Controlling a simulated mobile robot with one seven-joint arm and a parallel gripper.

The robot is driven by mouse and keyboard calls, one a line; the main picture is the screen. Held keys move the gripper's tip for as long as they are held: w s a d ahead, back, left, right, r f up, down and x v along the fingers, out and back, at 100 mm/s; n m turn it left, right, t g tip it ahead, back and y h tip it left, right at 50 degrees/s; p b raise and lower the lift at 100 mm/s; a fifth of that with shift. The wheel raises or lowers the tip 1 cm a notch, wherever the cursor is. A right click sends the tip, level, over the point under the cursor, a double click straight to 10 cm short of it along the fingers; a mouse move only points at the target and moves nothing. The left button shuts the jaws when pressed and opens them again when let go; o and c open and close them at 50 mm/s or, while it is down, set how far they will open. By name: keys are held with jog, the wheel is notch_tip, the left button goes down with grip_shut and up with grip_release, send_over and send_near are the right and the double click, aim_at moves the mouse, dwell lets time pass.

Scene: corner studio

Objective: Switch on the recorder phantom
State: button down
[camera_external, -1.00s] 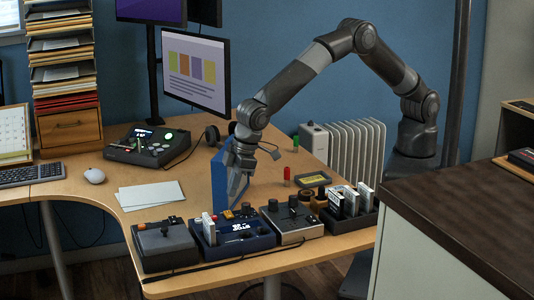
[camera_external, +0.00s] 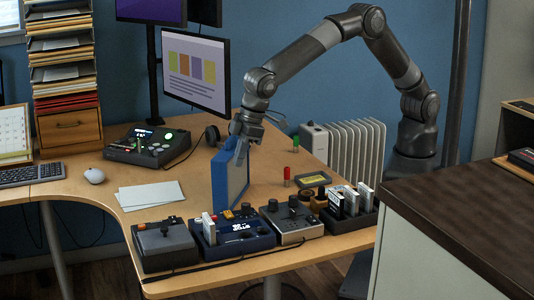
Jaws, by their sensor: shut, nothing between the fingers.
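Several recorder-like devices stand on the wooden desk, and I cannot read which one is the phantom. In the front row are a dark grey device with an orange button (camera_external: 163,245), a dark blue device with a lit display (camera_external: 233,233) and a grey device with black knobs (camera_external: 291,221). A black device with a green light and a lit display (camera_external: 152,146) stands farther back on the left. My gripper (camera_external: 240,156) is shut and empty, pointing down above the front row, by the upper part of an upright blue box or binder (camera_external: 231,178). It appears to touch no device.
A small black rack with upright white-and-black items (camera_external: 350,207) stands right of the row. Red (camera_external: 287,175) and green (camera_external: 296,140) small cylinders stand near the desk's right side. White papers (camera_external: 150,195) lie left. A dark-topped cabinet (camera_external: 450,210) fills the right foreground.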

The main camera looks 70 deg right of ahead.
jog(key=shift+w+d, duration=0.1)
send_near(226, 212)
jog(key=x, duration=0.5)
jog(key=shift+w+f, duration=0.1)
jog(key=shift+f, duration=0.65)
jog(key=shift+w+f, duration=0.15)
jog(key=shift+f, duration=0.15)
